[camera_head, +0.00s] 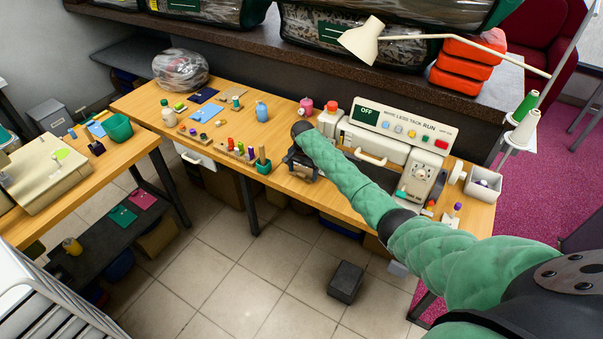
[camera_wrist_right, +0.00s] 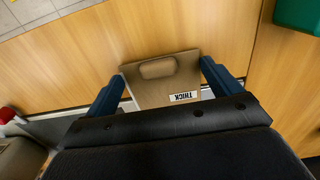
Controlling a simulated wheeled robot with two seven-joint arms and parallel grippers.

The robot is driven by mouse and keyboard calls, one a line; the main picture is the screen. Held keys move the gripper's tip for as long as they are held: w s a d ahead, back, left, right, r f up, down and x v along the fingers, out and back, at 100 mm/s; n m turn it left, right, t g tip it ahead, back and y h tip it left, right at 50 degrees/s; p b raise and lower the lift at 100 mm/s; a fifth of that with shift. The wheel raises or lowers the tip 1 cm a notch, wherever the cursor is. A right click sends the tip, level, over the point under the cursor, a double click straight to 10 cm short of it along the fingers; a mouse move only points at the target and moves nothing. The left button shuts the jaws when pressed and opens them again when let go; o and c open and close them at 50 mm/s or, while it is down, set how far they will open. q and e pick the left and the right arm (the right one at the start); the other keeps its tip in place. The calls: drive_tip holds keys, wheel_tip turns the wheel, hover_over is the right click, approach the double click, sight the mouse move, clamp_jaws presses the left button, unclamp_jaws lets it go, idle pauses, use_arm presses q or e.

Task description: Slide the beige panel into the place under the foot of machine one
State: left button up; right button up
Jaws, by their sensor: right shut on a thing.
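My right gripper (camera_head: 301,162) is low over the front of the wooden table, left of the cream machine (camera_head: 395,140) with the OFF display. In the right wrist view the right gripper (camera_wrist_right: 163,70) has its two blue fingers on either side of a beige panel (camera_wrist_right: 150,92) and is shut on it. The panel is flat, with an oval recess and a white label reading THICK. Its near edge is hidden by the black gripper body. My green arm covers part of the machine's front, and I cannot make out its foot. My left gripper is not in view.
A dark green pot (camera_head: 263,166) with a wooden-handled tool stands just left of the right gripper. A rack of coloured spools (camera_head: 238,150) is further left. A pink jar (camera_head: 306,106) stands behind.

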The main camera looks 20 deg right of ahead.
drive_tip(key=shift+f, duration=0.1)
idle(0.5)
drive_tip(key=o, duration=0.7)
drive_tip(key=shift+r+p, duration=1.3)
drive_tip(key=shift+p, duration=0.1)
drive_tip(key=shift+r+p, duration=0.7)
drive_tip(key=shift+r, duration=1.5)
